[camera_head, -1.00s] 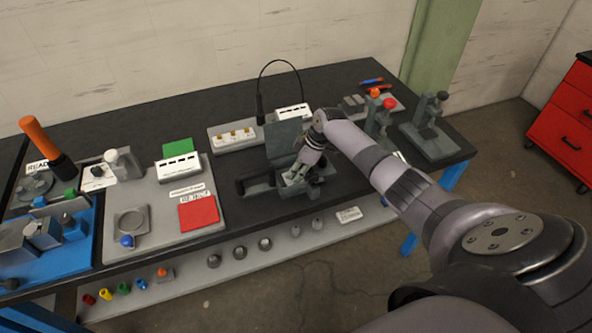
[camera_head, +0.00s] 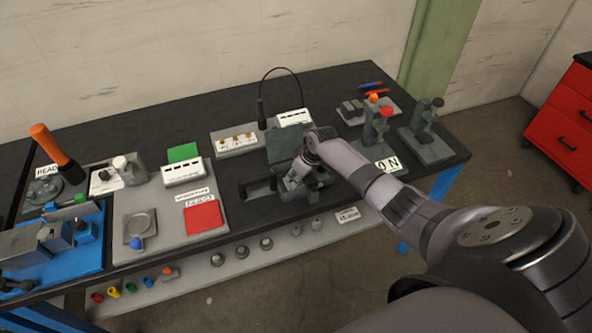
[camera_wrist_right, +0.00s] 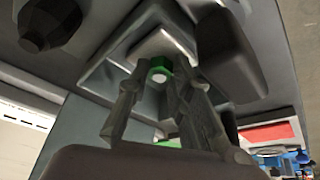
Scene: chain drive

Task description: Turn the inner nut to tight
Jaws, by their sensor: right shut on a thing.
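My right gripper (camera_head: 297,178) reaches down into a dark grey fixture (camera_head: 286,146) at the middle of the bench. In the right wrist view the fingers (camera_wrist_right: 158,82) are closed in around a small part with a green face (camera_wrist_right: 159,65), which I take to be the inner nut. It sits against a pale metal block (camera_wrist_right: 165,42) with stepped edges. The fingers and housing hide most of the nut, so its turn angle cannot be told. In the head view the gripper and wrist cover it. My left gripper is not in view.
A dark open slot frame (camera_head: 257,188) lies just left of the gripper. Clamp stands, one with a red knob (camera_head: 386,111), stand to the right. A red pad (camera_head: 203,218) and a blue fixture (camera_head: 70,262) lie left. A dark round knob (camera_wrist_right: 50,22) is close in the wrist view.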

